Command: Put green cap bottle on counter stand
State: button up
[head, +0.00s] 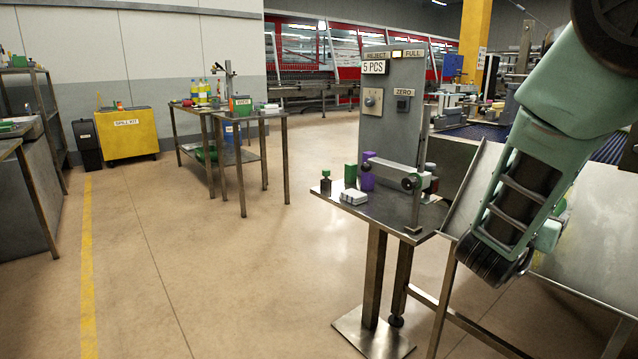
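A small dark bottle with a green cap (325,183) stands upright at the left edge of a metal stand (398,218). The stand has a small steel top on a post and a grey panel (390,125) rising behind it, with signs reading "5 PCS" and "ZERO". My arm hangs across the right side of the view. My gripper is not visible, so its state and anything in it cannot be seen.
A steel chute is at right. A metal table (262,116) and yellow spill kit bin (126,133) stand behind. The floor at left centre is clear.

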jog(key=w+a+f+n+t+y, duration=0.2)
jog(key=a+f+n+t+y, duration=0.15)
jog(key=f, duration=0.45)
jog(key=w+a+f+n+t+y, duration=0.2)
jog(key=f+y, duration=0.2)
jog(key=f, duration=0.4)
jog(key=s+a+f+n+t+y, duration=0.1)
jog(key=s+f+n+y, duration=0.2)
jog(key=f, duration=0.4)
jog(key=s+a+f+n+t+y, duration=0.1)
jog(key=f+n+y, duration=0.1)
jog(key=f+y, duration=0.35)
jog(key=s+r+h+p, duration=0.1)
jog(key=s+r+p, duration=0.8)
jog(key=r+p, duration=0.4)
jog(key=p, duration=0.5)
jog(key=shift+h, duration=0.4)
jog(key=shift+g, duration=0.25)
